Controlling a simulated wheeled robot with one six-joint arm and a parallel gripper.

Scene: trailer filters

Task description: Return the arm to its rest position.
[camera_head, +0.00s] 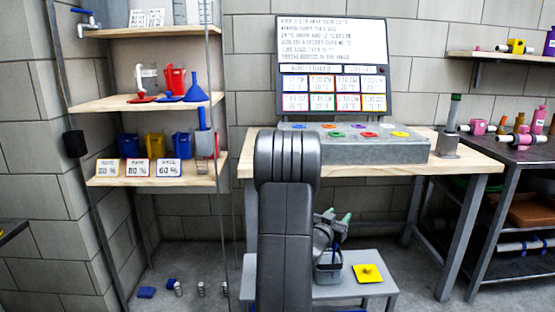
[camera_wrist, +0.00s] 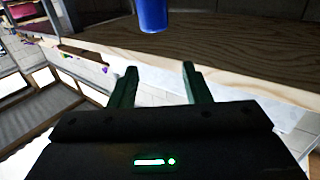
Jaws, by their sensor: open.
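My arm (camera_head: 287,215) stands upright in the middle of the head view and hides part of the workbench and the low bench behind it.
The low bench (camera_head: 345,290) carries a yellow square piece (camera_head: 367,273). A workbench (camera_head: 465,165) with a grey box (camera_head: 410,152) stands behind. A shelf rack (camera_head: 150,104) is at left; a cart (camera_head: 508,165) is at right. Small blue pieces (camera_head: 146,292) lie on the floor.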

